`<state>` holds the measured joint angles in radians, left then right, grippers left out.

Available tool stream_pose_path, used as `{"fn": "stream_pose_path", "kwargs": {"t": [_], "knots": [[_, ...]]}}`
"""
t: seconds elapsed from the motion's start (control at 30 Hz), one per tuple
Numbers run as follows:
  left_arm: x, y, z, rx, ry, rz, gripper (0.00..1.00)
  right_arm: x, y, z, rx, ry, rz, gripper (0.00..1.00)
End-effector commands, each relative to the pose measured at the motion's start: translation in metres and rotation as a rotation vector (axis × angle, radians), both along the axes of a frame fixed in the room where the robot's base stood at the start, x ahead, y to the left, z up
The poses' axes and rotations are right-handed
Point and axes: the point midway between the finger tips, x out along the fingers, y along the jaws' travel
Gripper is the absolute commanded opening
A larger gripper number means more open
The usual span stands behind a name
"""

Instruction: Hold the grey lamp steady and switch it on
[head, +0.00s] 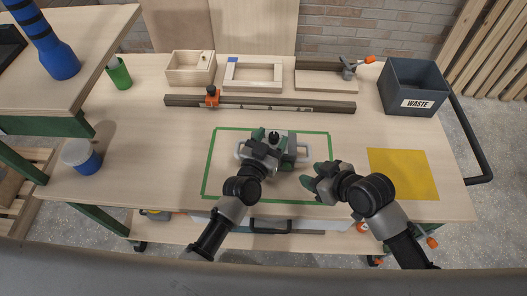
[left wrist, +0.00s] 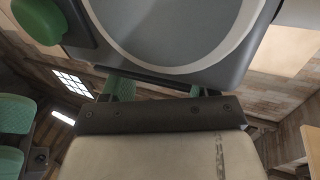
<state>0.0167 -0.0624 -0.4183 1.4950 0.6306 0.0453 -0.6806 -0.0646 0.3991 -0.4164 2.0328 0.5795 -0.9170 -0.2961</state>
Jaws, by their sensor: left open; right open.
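In the left wrist view the lamp's grey body (left wrist: 185,35), with a pale ring, fills the top, very close to my open left fingers (left wrist: 163,90). Whether they touch it is unclear. I cannot make out the switch. My right gripper (head: 320,174) is open and empty, right of the lamp and apart from it.
Wooden trays (head: 190,76) stand at the back, a grey waste bin (head: 413,88) at the back right.

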Motion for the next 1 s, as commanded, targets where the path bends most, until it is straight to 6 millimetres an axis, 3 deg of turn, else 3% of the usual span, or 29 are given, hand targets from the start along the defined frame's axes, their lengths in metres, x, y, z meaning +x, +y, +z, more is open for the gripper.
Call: {"fn": "stream_pose_path", "kwargs": {"t": [0.23,0.6,1.0], "knots": [[0.027,-0.012,0.000,0.001,0.000,-0.001,0.60,0.000,0.000,0.000,0.000,0.000,0.000,0.43],[0.032,-0.014,0.000,0.000,0.000,-0.001,0.60,0.000,0.000,0.000,0.000,0.000,0.000,0.43],[0.032,-0.014,0.000,0.000,0.000,0.000,0.00,0.000,0.000,0.000,0.000,0.000,0.000,0.43]]}}
